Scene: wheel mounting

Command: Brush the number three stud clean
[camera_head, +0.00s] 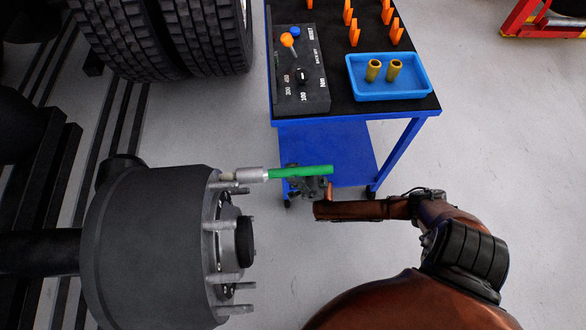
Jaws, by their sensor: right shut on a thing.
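The wheel hub (150,245) is a dark grey drum at the lower left, with several metal studs around its right face. Which stud is number three is not marked that I can see. My right gripper (308,183) is shut on the brush (300,172), which has a green handle and a silver cylindrical head pointing left. The brush lies level, and its head (252,174) is at the outer end of the upper stud (228,176). Whether it surrounds that stud or only touches it I cannot tell. My left gripper is not in view.
A blue cart (350,116) with a black top stands behind the gripper. It carries a control box (300,75), a blue tray (390,92) with two brass sleeves, and several orange holders. Large tyres (165,35) stand at the upper left.

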